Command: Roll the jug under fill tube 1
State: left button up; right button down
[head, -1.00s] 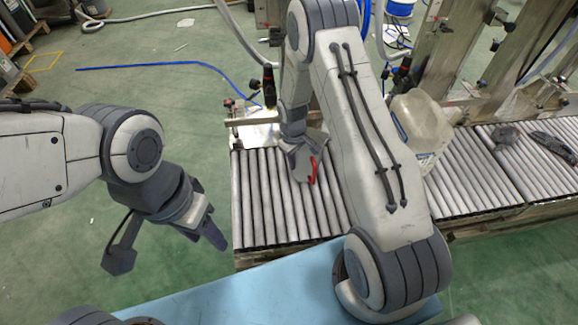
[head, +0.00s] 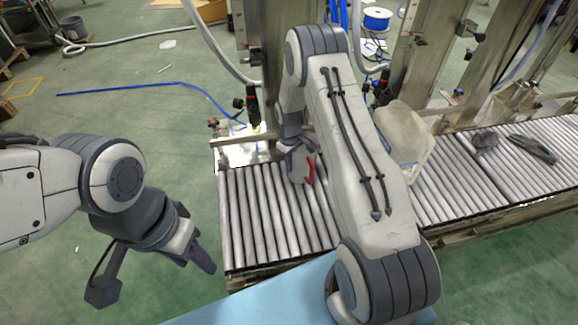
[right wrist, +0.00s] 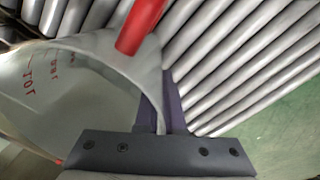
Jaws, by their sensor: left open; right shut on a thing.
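A pale, translucent jug (right wrist: 75,85) with red volume marks and a red handle (right wrist: 143,22) fills the left of the right wrist view. In the head view its small pale body and red handle (head: 309,168) show over the left roller section, partly behind my right arm. My right gripper (head: 295,150) is shut on the jug's wall; the fingers (right wrist: 163,112) show in the right wrist view. I cannot tell whether the jug touches the rollers. My left gripper (head: 194,243) is open and empty, left of the conveyor.
The roller conveyor (head: 262,215) runs left to right. A larger white canister (head: 407,135) stands on it, right of my right arm. Dark cloth-like things (head: 533,149) lie further right. Steel posts (head: 425,50) stand behind. A blue surface (head: 285,297) is in front.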

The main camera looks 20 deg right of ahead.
jog(key=c, duration=0.9)
grip_release()
jog(key=shift+c, duration=0.2)
